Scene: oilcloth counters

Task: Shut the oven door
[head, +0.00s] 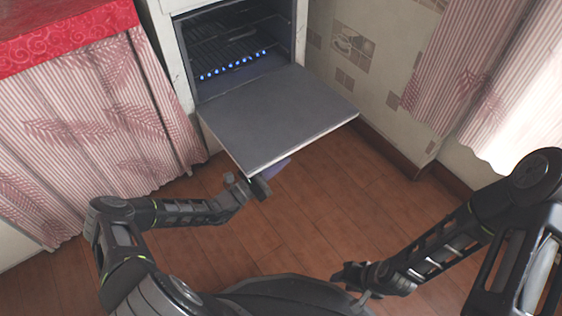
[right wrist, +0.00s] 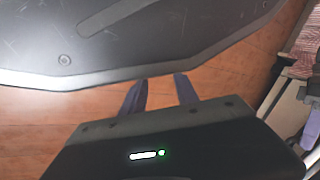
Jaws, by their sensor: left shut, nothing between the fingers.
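The oven (head: 180,60) stands at the top of the head view with its grey door (head: 280,115) folded down, lying about flat. Blue lights and wire racks show inside the cavity (head: 235,50). My left gripper (head: 277,168) is at the door's front edge, its purplish fingers partly hidden beneath it. It is shut and empty; I cannot tell whether it touches the door. My right gripper (head: 350,277) is low near my base, away from the door. In the right wrist view its two fingers (right wrist: 161,92) stand apart with nothing between them.
A counter with a red oilcloth (head: 60,30) and a striped curtain (head: 90,130) stands left of the oven. A patterned wall (head: 375,60) and striped curtains (head: 450,65) are at the right. The wooden floor (head: 320,200) before the door is clear.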

